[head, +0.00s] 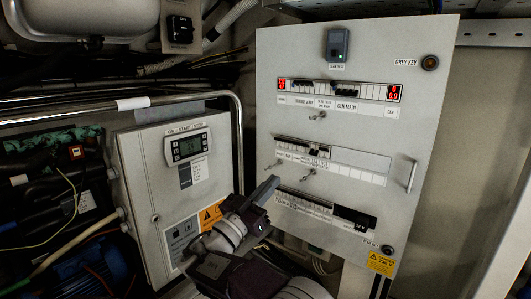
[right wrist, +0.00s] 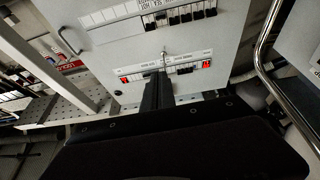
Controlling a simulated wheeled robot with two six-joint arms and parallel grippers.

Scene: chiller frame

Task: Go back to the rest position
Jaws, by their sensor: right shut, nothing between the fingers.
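My right gripper (head: 272,184) is in front of the lower left part of a grey switch panel (head: 380,130). Its fingers are shut together with nothing between them. In the right wrist view the closed dark fingers (right wrist: 158,78) point toward the panel, which appears upside down there. Any gap between the fingertips and the panel is hard to judge. My left gripper is not in view.
The panel carries breaker rows, red displays (head: 394,92), small keys or toggles and a handle (head: 412,176). A grey control box (head: 160,190) stands to the left. A metal pipe (head: 238,130) runs between them. Cables and hoses fill the far left.

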